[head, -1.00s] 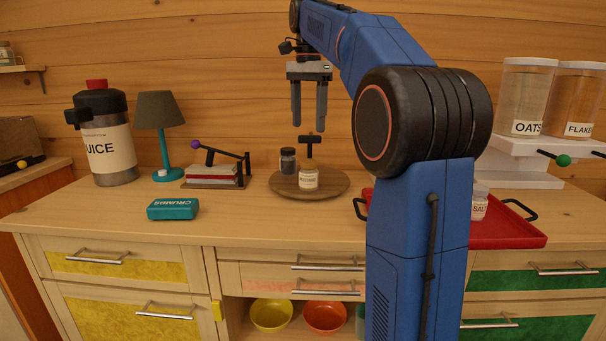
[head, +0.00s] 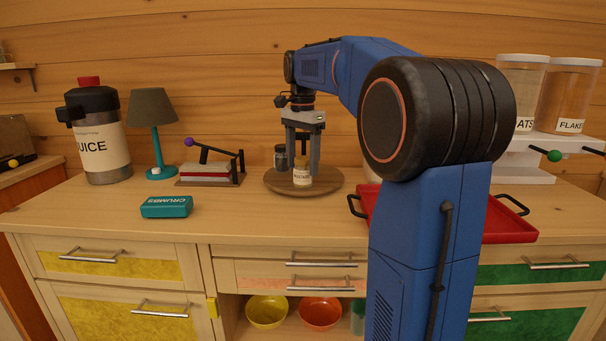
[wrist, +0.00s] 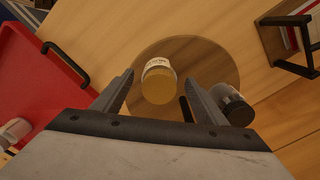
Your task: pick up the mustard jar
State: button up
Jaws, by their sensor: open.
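The mustard jar (head: 302,174), a small jar with a white label and a tan lid, stands upright on a round wooden turntable (head: 335,186). In the wrist view the mustard jar (wrist: 159,84) shows from above, between and slightly beyond my open fingertips. My gripper (head: 302,165) is open and points down over the turntable, with its fingers at about the jar's height. It also shows in the wrist view (wrist: 160,82). Whether a finger touches the jar I cannot tell.
A dark jar (wrist: 234,104) stands on the turntable close to one finger; it also shows in the head view (head: 280,157). A red tray (head: 510,226) lies to the right. A sandwich press (head: 210,172), a lamp (head: 153,108) and a teal crumbs box (head: 166,207) are to the left.

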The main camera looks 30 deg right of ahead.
aim_at(303, 173)
jog(key=shift+f, duration=1.9)
jog(key=shift+c, duration=0.6)
jog(key=c, duration=1.2)
